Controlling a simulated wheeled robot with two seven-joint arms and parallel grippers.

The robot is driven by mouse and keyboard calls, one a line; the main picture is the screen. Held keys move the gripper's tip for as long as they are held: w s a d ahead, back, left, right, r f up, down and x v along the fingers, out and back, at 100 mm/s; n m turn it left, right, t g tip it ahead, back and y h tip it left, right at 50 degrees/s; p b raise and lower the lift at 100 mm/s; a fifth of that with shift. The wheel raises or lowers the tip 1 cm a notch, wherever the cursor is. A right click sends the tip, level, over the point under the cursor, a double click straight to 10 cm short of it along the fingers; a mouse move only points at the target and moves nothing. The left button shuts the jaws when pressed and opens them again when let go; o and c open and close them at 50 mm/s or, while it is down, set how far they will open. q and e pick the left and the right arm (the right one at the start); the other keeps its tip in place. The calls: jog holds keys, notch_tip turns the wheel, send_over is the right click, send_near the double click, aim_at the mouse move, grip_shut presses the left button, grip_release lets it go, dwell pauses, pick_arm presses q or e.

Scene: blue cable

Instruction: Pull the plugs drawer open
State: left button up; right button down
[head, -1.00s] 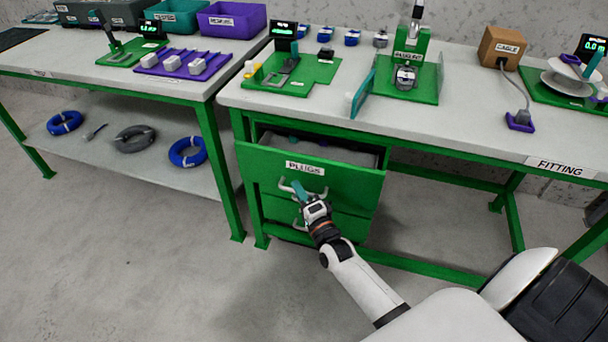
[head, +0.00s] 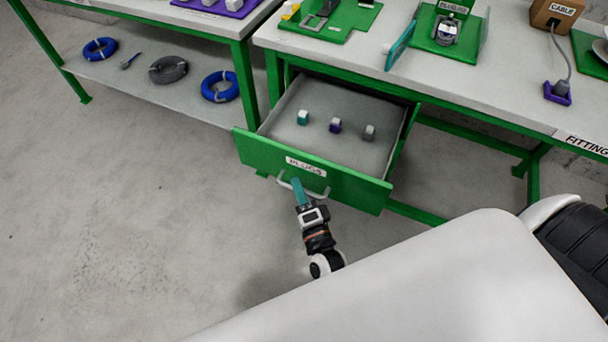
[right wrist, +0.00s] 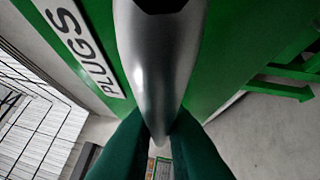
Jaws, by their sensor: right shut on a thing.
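The green plugs drawer (head: 345,186) stands well open under the fitting table in the head view. Its label reads PLUGS. Its grey inside (head: 310,100) shows three small plugs: one teal and white (head: 302,117), one purple and white (head: 335,125), one grey (head: 369,132). My right gripper (head: 298,190) is shut on the drawer's light grey handle (head: 320,197). In the right wrist view the handle (right wrist: 155,70) runs between my two teal fingers (right wrist: 160,140), beside the PLUGS label. My left gripper is not in view.
The fitting table (head: 480,95) stands above the drawer, with green fixtures and a cable box (head: 553,12) on it. Blue and grey cable coils (head: 168,70) lie on the left table's lower shelf. The floor (head: 130,220) at the left is clear.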

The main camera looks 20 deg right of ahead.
jog(key=shift+s+a, duration=0.2)
jog(key=c, duration=1.5)
grip_release()
jog(key=s, duration=0.4)
jog(key=s+f, duration=0.1)
jog(key=s, duration=0.7)
jog(key=shift+a+f, duration=0.3)
jog(key=shift+a, duration=0.1)
jog(key=shift+w, duration=0.1)
